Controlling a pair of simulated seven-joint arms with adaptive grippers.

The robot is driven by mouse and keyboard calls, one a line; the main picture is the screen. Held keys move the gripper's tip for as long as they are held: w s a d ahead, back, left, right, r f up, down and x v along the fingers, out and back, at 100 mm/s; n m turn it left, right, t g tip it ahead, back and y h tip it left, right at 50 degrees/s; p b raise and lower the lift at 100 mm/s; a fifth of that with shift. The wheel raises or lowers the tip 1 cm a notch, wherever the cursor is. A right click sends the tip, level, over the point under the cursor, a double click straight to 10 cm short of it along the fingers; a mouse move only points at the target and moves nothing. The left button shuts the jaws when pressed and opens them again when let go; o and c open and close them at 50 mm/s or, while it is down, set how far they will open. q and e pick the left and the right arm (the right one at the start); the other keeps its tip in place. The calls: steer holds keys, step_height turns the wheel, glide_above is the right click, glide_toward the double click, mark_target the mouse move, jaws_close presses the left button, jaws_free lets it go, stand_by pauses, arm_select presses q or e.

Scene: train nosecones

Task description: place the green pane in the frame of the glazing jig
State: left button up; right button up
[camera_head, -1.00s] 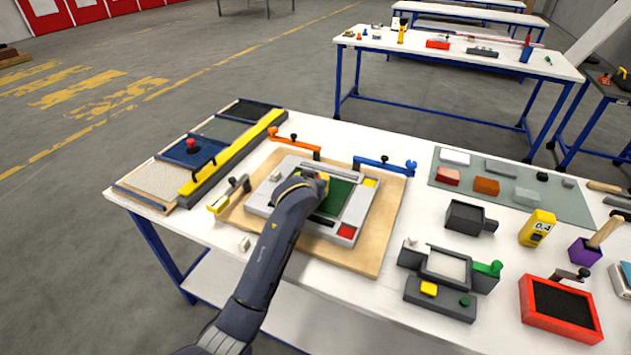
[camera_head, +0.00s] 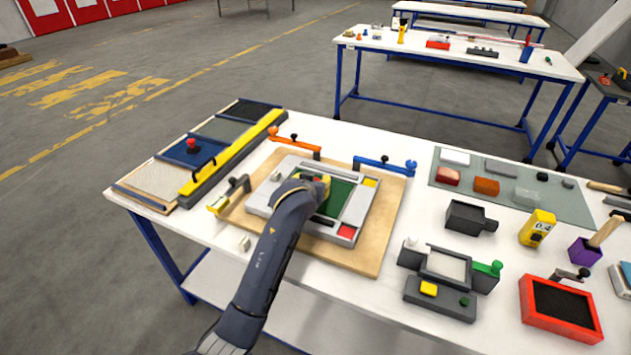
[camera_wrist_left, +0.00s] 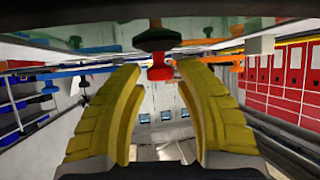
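The glazing jig (camera_head: 290,213) is a light grey frame on a wooden board. The green pane (camera_head: 338,194) lies within its frame opening, seemingly flat; my left arm hides part of it, so I cannot tell whether every edge is seated. My left gripper (camera_head: 322,184) is low over the pane. In the left wrist view, its yellow fingers (camera_wrist_left: 158,72) stand apart, with a red knob (camera_wrist_left: 160,73) on a dark green base between or just beyond the tips. I see a gap at its left side. My right gripper is not in view.
An orange clamp (camera_head: 296,146), a blue clamp (camera_head: 384,164) and a yellow clamp (camera_head: 228,196) surround the jig. A rack with panes and a yellow bar (camera_head: 228,155) stands at left. Blocks on a grey mat (camera_head: 560,205) and fixtures fill the right side.

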arm_select(q)
steer(key=shift+v, duration=3.05)
